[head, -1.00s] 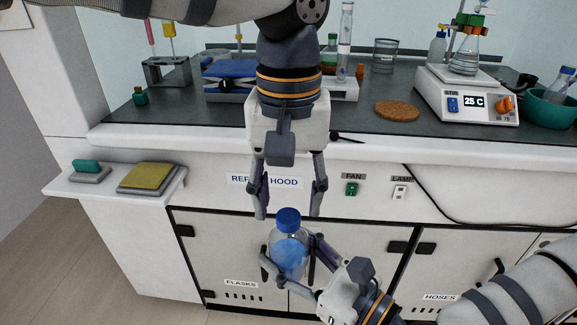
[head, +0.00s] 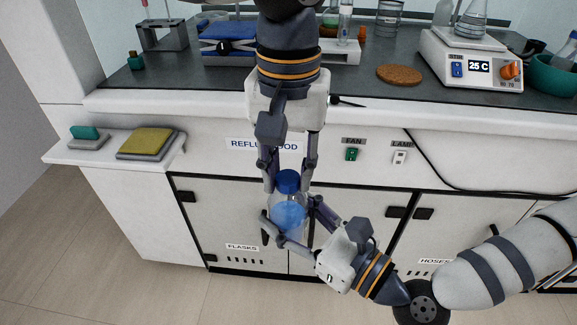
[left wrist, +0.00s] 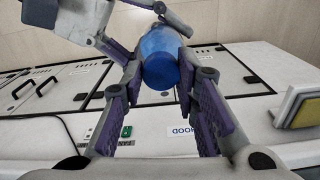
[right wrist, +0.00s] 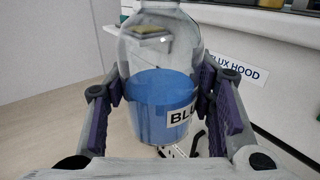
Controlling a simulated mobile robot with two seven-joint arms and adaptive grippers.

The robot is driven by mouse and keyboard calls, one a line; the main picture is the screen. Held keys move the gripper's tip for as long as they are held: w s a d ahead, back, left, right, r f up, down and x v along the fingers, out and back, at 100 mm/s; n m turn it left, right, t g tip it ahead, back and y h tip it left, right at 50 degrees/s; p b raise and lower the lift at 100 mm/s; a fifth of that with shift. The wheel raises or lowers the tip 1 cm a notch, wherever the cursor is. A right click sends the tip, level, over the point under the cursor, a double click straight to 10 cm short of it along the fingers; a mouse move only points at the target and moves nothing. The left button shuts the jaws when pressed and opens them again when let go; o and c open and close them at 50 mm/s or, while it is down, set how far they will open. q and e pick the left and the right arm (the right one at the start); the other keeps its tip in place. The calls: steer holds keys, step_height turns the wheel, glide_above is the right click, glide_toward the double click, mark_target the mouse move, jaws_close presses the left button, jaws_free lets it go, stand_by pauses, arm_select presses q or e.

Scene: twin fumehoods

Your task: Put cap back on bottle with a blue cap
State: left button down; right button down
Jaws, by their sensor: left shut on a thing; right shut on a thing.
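A clear bottle (head: 289,213) with blue liquid and a label is held upright in the air in front of the cupboard doors. My right gripper (head: 291,224) is shut around its body, and the right wrist view shows the bottle (right wrist: 160,95) between both fingers. The blue cap (head: 288,181) sits at the top of the bottle's neck. My left gripper (head: 288,186) points down from above and is shut on the cap, which also shows between its fingers in the left wrist view (left wrist: 160,70). Whether the cap is threaded tight cannot be seen.
The fumehood bench (head: 215,91) behind carries a stirrer hotplate (head: 470,62), a cork ring (head: 399,75) and a blue lab jack (head: 228,38). A side shelf (head: 75,156) at left holds a yellow sponge (head: 146,142). Floor in front is clear.

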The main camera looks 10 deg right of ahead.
arm_select(q)
steer(key=m, duration=0.5)
steer(key=shift+a+m, duration=0.1)
steer(key=shift+m, duration=0.2)
steer(key=m, duration=0.6)
steer(key=c, duration=1.2)
jaws_free()
step_height(320, 180, up, 12)
steer(key=shift+f, duration=0.1)
